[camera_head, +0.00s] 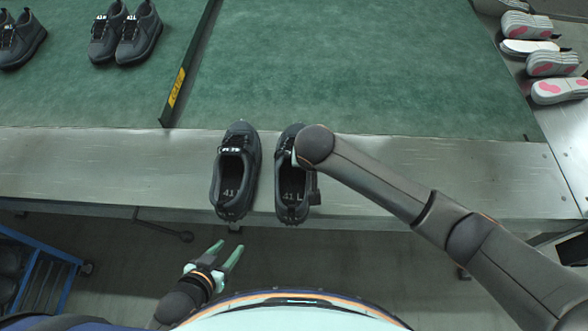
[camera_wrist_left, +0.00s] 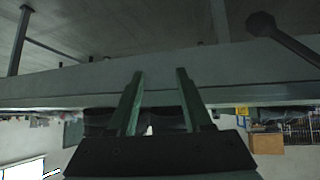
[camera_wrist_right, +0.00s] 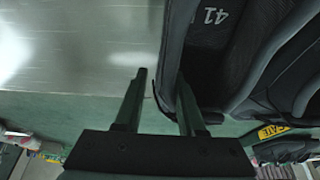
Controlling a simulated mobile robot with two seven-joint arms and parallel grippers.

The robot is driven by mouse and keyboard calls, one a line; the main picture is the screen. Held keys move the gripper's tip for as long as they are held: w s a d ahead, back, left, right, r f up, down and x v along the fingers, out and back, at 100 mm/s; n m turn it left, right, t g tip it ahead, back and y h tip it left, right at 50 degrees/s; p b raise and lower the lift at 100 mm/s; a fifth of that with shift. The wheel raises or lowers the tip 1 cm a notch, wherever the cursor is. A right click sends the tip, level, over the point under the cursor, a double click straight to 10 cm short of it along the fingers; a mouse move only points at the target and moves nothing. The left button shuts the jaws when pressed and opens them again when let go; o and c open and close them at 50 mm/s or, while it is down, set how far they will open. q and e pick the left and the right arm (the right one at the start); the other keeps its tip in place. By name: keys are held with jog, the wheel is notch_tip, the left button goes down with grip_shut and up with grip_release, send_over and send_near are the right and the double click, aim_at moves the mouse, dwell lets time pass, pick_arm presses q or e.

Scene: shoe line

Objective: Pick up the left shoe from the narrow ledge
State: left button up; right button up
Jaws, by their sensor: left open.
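Two dark grey shoes stand side by side on the narrow metal ledge (camera_head: 110,165), toes pointing away from me. The left shoe (camera_head: 232,185) is fully visible in the head view. The right-hand shoe (camera_head: 288,200) is partly covered by my right arm. My left gripper (camera_head: 228,250) is open and empty, below the ledge's front edge and short of the left shoe. In the head view my right gripper is mostly hidden. In the right wrist view it (camera_wrist_right: 161,80) is open, its fingers either side of the right-hand shoe's side wall; contact is unclear.
A green mat surface (camera_head: 380,70) lies behind the ledge, with a dark divider bar (camera_head: 190,65) bearing a yellow label. More grey shoes (camera_head: 125,35) stand at the back left, soles (camera_head: 553,63) at the back right. A blue rack (camera_head: 45,270) is at lower left. The ledge's left part is clear.

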grip_shut()
dwell(1.2)
